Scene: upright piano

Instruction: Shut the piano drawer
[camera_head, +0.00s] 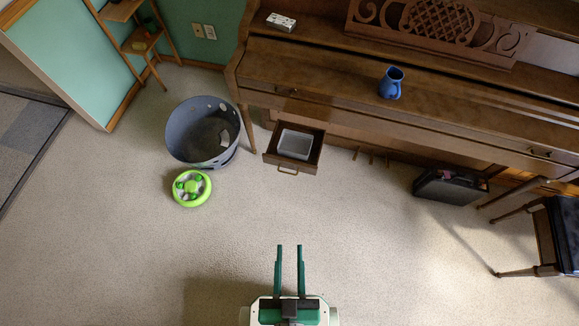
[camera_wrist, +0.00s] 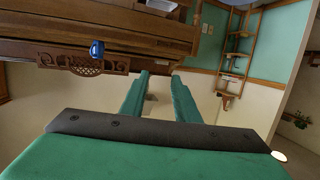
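The piano drawer (camera_head: 292,165) is pulled out from under the left end of the brown upright piano (camera_head: 330,75). A brass handle (camera_head: 287,171) is on its front, and a pale grey tray (camera_head: 295,144) sits inside it. My gripper (camera_head: 289,247) is in front of the drawer, well apart from it, with its two green fingers spread and nothing between them. In the wrist view the open fingers (camera_wrist: 158,80) point towards the piano and wall. I cannot make out the drawer clearly in that view.
A grey bin (camera_head: 184,151) stands left of the drawer, with a green wheel-shaped toy (camera_head: 192,188) before it. A blue jug (camera_head: 391,82) stands on the piano. A black case (camera_head: 450,188) and a stool (camera_head: 548,235) are at right. The carpet between gripper and drawer is clear.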

